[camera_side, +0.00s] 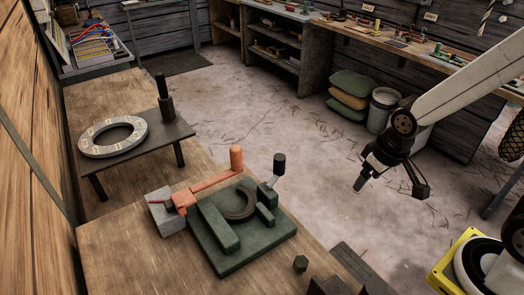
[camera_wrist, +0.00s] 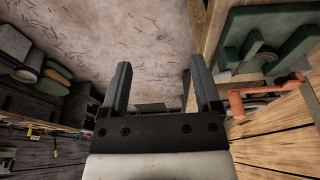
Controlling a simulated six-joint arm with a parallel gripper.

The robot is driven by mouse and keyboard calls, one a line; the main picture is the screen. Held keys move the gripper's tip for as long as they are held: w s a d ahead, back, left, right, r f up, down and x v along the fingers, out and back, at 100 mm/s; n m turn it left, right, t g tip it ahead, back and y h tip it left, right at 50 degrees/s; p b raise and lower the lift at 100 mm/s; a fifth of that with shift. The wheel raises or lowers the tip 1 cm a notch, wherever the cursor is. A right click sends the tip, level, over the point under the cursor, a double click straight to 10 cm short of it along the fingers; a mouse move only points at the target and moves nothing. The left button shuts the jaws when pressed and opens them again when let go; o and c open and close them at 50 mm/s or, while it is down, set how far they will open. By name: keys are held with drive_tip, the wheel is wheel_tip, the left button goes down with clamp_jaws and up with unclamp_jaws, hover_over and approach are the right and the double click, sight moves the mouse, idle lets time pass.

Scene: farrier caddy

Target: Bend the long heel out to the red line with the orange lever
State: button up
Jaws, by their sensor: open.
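The orange lever (camera_side: 207,186) has an upright knob (camera_side: 237,158) at its far end, and its near end is at a grey block (camera_side: 166,212). It also shows at the right of the wrist view (camera_wrist: 262,91). The dark curved shoe (camera_side: 243,206) lies on the green fixture (camera_side: 230,256), between raised green blocks. My gripper (camera_side: 391,188) is open and empty, in the air right of the fixture and well apart from the lever. Its two fingers show spread in the wrist view (camera_wrist: 160,78).
A black-handled clamp (camera_side: 279,163) stands at the fixture's right side. A small dark hex piece (camera_side: 300,263) sits near the bench's front right. A raised dark stand (camera_side: 170,135) holds a pale marked ring (camera_side: 113,137) and a black post (camera_side: 164,98). Open floor lies beyond the bench.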

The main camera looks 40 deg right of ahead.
drive_tip(key=w+a+r+m+g, duration=0.15)
drive_tip(key=w+a, duration=0.25)
drive_tip(key=w, duration=0.4)
drive_tip(key=w+a+r, duration=0.2)
drive_tip(key=w+a, duration=0.1)
drive_tip(key=w, duration=0.6)
approach(236, 147)
drive_tip(key=shift+m+g, duration=0.35)
drive_tip(key=shift+g, duration=0.1)
drive_tip(key=f, duration=0.2)
drive_tip(key=d+f, duration=0.1)
drive_tip(key=f, duration=0.2)
drive_tip(key=shift+w, duration=0.1)
drive_tip(key=shift+w+a, duration=0.3)
drive_tip(key=shift+a, duration=0.3)
drive_tip(key=shift+f, duration=0.15)
drive_tip(key=shift+f, duration=3.75)
clamp_jaws()
drive_tip(key=shift+d, duration=0.1)
